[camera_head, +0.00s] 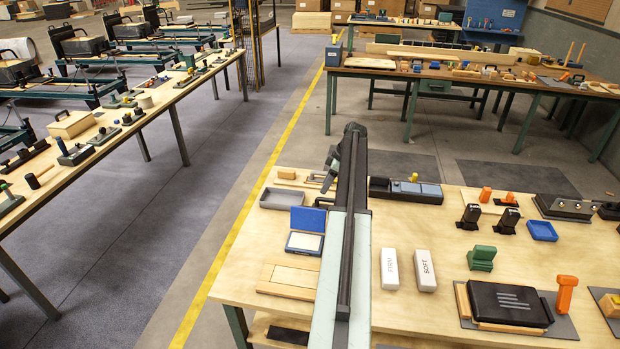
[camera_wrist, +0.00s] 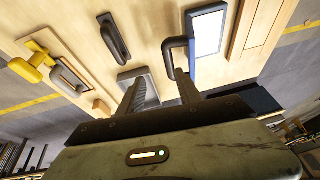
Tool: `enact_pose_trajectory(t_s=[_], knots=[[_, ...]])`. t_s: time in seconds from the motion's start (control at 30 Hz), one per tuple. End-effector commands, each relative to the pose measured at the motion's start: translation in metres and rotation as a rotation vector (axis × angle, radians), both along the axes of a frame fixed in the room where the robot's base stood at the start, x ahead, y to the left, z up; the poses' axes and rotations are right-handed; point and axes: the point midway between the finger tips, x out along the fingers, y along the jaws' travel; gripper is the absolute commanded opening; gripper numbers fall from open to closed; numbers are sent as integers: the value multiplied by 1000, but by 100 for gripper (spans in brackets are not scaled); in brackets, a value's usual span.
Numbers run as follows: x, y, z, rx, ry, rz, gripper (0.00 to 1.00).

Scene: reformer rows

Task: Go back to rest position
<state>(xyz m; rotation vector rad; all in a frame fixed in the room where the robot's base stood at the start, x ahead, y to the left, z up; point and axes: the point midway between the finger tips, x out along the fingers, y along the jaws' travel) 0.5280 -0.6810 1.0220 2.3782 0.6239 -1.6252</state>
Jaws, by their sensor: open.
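My gripper (camera_wrist: 160,84) is open in the wrist view, its two dark fingers apart with nothing between them. In the head view my arm reaches out over the near wooden table (camera_head: 225,290), and the gripper end shows only as a small dark shape near its far edge. A blue-framed box with a white face (camera_wrist: 206,32) lies beyond the right finger in the wrist view; it shows open-lidded in the head view (camera_head: 304,243). A dark loop handle (camera_wrist: 172,55) appears close to the right fingertip; I cannot tell whether they touch.
White FIRM (camera_head: 389,268) and SOFT (camera_head: 425,270) blocks lie right of my arm. A divided dark tray (camera_head: 406,190) sits at the table's far side. A long table (camera_head: 160,98) stands left, a workbench (camera_head: 470,72) behind. The grey aisle (camera_head: 215,180) is clear.

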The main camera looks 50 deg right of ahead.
Motion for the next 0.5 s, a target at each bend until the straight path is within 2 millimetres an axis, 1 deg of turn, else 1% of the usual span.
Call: enact_pose_trajectory(t_s=[0.17,0.23,0.27,0.37,0.4,0.47,0.5], knots=[[1,1,0,1,0,1,41],[10,7,0,1,0,14,41],[18,13,-1,0,0,26,41],[64,50,-3,1,0,97,41],[88,72,-4,0,0,137,41],[123,114,-5,1,0,201,41],[142,144,-6,1,1,243,41]])
